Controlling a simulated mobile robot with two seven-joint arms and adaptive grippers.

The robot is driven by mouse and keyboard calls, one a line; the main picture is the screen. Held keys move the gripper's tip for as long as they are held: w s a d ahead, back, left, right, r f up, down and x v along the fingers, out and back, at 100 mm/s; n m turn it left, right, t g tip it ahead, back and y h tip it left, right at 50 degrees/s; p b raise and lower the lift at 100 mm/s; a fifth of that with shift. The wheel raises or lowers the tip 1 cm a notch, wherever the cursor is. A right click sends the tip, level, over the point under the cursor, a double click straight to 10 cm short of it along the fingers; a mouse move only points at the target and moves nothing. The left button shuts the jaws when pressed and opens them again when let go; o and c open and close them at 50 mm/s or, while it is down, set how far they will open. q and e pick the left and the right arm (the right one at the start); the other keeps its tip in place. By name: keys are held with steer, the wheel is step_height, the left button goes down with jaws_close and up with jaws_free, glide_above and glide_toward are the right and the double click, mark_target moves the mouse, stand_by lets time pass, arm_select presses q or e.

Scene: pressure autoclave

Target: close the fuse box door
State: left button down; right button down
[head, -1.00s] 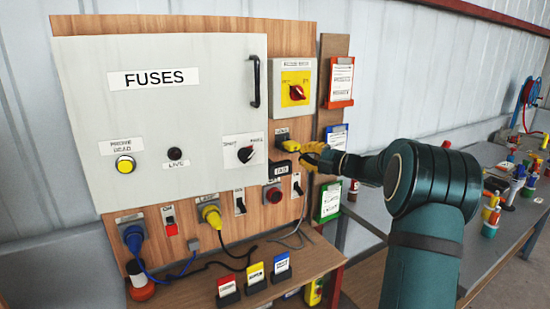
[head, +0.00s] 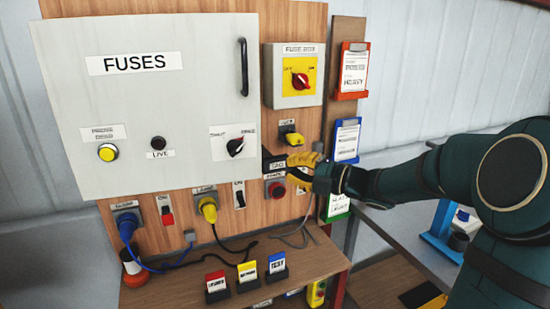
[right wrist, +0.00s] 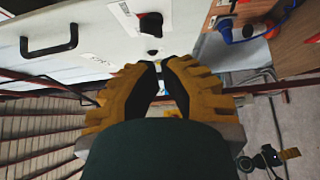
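The fuse box door (head: 110,100) is the large pale panel labelled FUSES in the head view, with a black handle (head: 244,66) near its right edge. How far it stands off the wooden board is not clear. It also shows at the upper left of the right wrist view (right wrist: 90,30), with the handle (right wrist: 49,39) on it. My right gripper (head: 272,161) is at the door's lower right corner, below the handle; contact cannot be told. In the right wrist view its yellow fingers (right wrist: 158,64) are slightly apart, with nothing clearly held. My left gripper is not in view.
A grey switch box (head: 293,77) with a red knob is right of the door. Plugs and switches, including a yellow plug (head: 208,209), line the board below. Card holders (head: 249,275) stand on the wooden shelf (head: 316,262). Coloured document holders (head: 351,70) hang at the right.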

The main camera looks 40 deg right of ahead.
glide_toward(245, 150)
steer(key=w+a, duration=0.2)
steer(key=a, duration=0.2)
steer(key=w, duration=0.3)
steer(key=shift+d+p, duration=0.35)
steer(key=shift+w+d, duration=0.15)
steer(key=shift+w, duration=0.3)
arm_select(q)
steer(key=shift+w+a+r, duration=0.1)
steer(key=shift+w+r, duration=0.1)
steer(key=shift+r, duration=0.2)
arm_select(e)
steer(key=shift+d, duration=0.15)
